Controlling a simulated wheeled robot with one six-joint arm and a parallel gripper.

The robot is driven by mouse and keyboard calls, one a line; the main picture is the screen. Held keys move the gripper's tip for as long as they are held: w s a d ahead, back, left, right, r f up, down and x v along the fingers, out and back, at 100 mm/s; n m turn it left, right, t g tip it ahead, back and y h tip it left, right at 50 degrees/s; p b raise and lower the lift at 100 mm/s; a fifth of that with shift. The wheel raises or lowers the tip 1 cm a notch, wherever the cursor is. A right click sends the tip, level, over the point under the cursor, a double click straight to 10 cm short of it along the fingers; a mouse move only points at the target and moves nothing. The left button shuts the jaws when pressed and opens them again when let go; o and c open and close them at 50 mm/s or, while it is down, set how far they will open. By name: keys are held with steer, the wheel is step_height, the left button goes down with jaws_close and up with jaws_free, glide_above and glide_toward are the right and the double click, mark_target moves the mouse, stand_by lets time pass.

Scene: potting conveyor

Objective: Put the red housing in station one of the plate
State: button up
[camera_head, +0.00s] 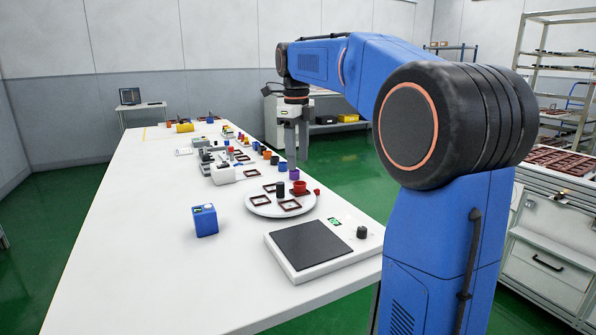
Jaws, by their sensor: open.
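The plate (262,209) is a round white disc on the long white table, with several dark red square frames on it. A red round housing-like piece (300,187) sits at the plate's right side, apparently on or over one frame; I cannot tell whether it is the housing of the task. Another small red piece (317,192) lies at the plate's right edge. Which frame is station one cannot be told. My gripper (297,160) hangs above the table, beyond the plate in the picture, fingers down, open and empty.
A dark cylinder (281,191) stands on the plate. A blue box (205,220) is left of it. A white device with a dark pad (312,245) lies in front. Several coloured cups and grey fixtures line the table behind.

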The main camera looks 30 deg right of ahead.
steer(key=shift+s+a+r, duration=0.1)
steer(key=shift+r, duration=2.45)
